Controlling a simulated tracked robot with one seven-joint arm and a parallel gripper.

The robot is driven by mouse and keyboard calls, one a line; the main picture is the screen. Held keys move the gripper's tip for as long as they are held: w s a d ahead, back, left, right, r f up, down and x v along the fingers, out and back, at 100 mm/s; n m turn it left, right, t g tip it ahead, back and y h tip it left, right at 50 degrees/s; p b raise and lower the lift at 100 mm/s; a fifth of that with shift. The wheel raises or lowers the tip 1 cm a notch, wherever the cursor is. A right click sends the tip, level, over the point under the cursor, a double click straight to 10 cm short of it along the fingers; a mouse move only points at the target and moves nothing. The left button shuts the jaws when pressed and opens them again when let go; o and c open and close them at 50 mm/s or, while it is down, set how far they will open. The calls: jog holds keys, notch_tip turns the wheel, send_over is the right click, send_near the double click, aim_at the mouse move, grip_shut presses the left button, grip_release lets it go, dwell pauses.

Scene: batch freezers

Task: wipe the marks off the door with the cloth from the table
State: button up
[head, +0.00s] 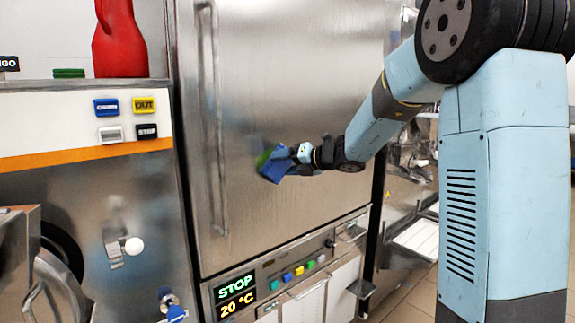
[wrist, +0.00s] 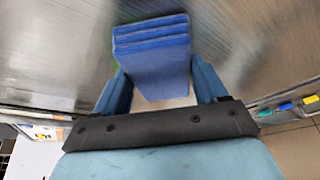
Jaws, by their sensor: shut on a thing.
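The cloth is a folded blue pad (head: 275,168), held at the steel door (head: 290,80) of the tall cabinet. In the wrist view the cloth (wrist: 152,55) shows its stacked folds between my two fingers. My gripper (head: 291,155) is shut on the cloth; it also shows in the wrist view (wrist: 160,88). The cloth is close to or touching the door; I cannot tell which. A green patch (head: 263,157) shows beside the cloth, and I cannot tell whether it is a mark, a reflection or part of the cloth. No other mark is clear on the door.
A long vertical handle (head: 215,120) runs down the door's left side. Below is a control panel with coloured buttons and a STOP, 20 °C display (head: 236,297). A machine with a white tap knob (head: 134,246) stands left, with a red jug (head: 118,40) on top.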

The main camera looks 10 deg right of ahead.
jog(key=shift+s+a, duration=0.75)
jog(key=shift+a, duration=0.35)
jog(key=shift+s+a, duration=0.7)
jog(key=shift+a, duration=0.45)
jog(key=shift+s+a, duration=0.75)
jog(key=shift+a, duration=0.35)
jog(key=shift+w+r, duration=0.1)
jog(key=shift+r, duration=1.25)
jog(key=w+d, duration=0.6)
jog(key=d, duration=0.4)
jog(key=shift+w, duration=0.3)
jog(key=shift+f, duration=0.1)
jog(key=shift+s+a, duration=1.15)
jog(key=shift+a, duration=0.5)
jog(key=shift+s+a, duration=1.1)
jog(key=shift+a, duration=0.55)
jog(key=shift+s+a, duration=1.15)
jog(key=shift+a, duration=0.5)
